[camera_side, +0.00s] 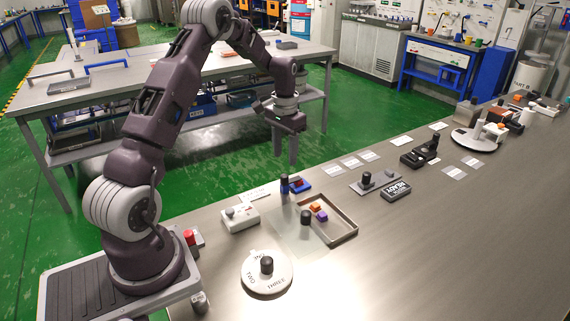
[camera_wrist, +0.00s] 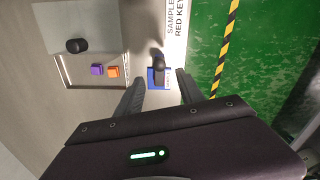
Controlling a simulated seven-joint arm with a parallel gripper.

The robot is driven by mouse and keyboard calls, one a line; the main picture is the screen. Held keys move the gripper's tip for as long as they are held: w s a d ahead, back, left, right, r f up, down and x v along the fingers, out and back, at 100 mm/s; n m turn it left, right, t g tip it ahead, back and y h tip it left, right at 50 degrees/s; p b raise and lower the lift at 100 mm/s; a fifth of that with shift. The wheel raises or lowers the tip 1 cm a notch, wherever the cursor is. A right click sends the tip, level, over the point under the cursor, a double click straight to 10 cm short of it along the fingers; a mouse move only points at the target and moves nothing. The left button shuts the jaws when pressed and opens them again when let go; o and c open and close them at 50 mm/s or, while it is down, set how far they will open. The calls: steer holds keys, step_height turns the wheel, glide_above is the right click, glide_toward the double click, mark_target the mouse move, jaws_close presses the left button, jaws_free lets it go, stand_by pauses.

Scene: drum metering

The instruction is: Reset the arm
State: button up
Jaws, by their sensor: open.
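My gripper (camera_side: 285,150) is open and empty, raised above the far edge of the steel workbench (camera_side: 440,240). Its two fingers point down in the side view. In the wrist view the gripper (camera_wrist: 160,92) has its fingers spread apart, with a small blue block (camera_wrist: 158,78) and a dark upright knob (camera_wrist: 158,60) seen beyond them on the bench. My arm is bent up and over, with its base at the left end of the bench.
A shallow tray (camera_side: 345,238) holds orange (camera_side: 315,207) and purple (camera_side: 322,216) blocks. A round white dial (camera_side: 252,278) marked with words stands in front. A white box with a knob (camera_side: 240,217) sits left. A black READY block (camera_side: 396,191) lies right. The bench's right front is clear.

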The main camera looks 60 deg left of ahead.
steer(key=shift+r, duration=0.1)
steer(key=s+d+r+m+t, duration=0.1)
steer(key=s+d+r, duration=0.2)
steer(key=d+r, duration=0.3)
steer(key=s+d+r+t+y, duration=0.1)
steer(key=s+d+r, duration=0.2)
steer(key=d+r, duration=0.3)
steer(key=s+d+r+m+t, duration=0.1)
steer(key=s+d+r, duration=0.2)
steer(key=d+r, duration=0.25)
steer(key=s+d+t, duration=0.1)
steer(key=s+d, duration=0.3)
steer(key=s, duration=0.4)
steer(key=s+d+r+t+h, duration=0.1)
steer(key=s+d, duration=0.3)
steer(key=s, duration=0.5)
steer(key=shift+s+d+r+m+t, duration=0.2)
steer(key=shift+d+r+m+t, duration=0.1)
steer(key=shift+d+m, duration=0.1)
